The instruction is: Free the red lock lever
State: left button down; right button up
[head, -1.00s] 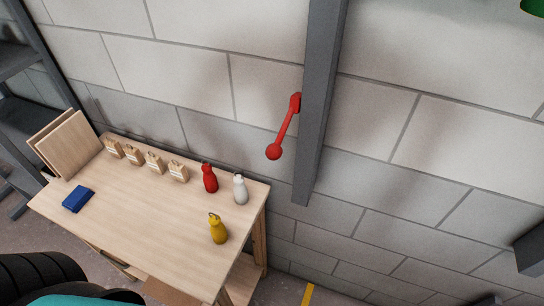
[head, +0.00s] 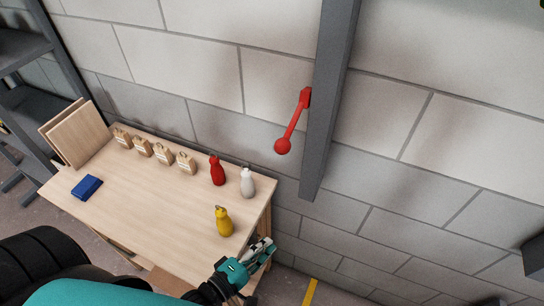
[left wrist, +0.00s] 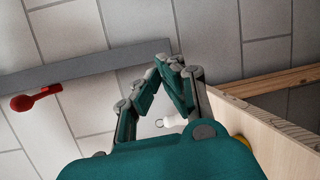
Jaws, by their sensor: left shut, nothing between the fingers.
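The red lock lever (head: 292,122) is mounted on the side of a grey upright post (head: 328,95) against the block wall. It slants down and to the left, with its round knob at the lower end. In the left wrist view the lever (left wrist: 35,98) lies at the far left, clear of the fingers. My left gripper (head: 266,246) is at the table's right front corner, below the lever and well apart from it. Its fingers (left wrist: 168,66) are shut with nothing between them. My right gripper is not in view.
The wooden table (head: 150,205) holds a red bottle (head: 217,172), a white bottle (head: 247,184), a yellow bottle (head: 224,222), a blue block (head: 87,187), several small tan packs (head: 163,155) and leaning boards (head: 75,135). Wall space around the lever is clear.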

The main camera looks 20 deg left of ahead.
pick_arm(q)
jog(key=w+a+r+n+t+y, duration=0.1)
jog(key=w+r+n+t, duration=0.3)
jog(key=r+n, duration=0.3)
jog(key=w+a+r+n+t+y, duration=0.1)
jog(key=w+r+n+t, duration=0.4)
jog(key=r, duration=0.9)
jog(key=shift+w+a+n, duration=0.3)
jog(key=shift+w+n, duration=0.55)
jog(key=shift+n, duration=0.15)
jog(key=shift+w, duration=0.1)
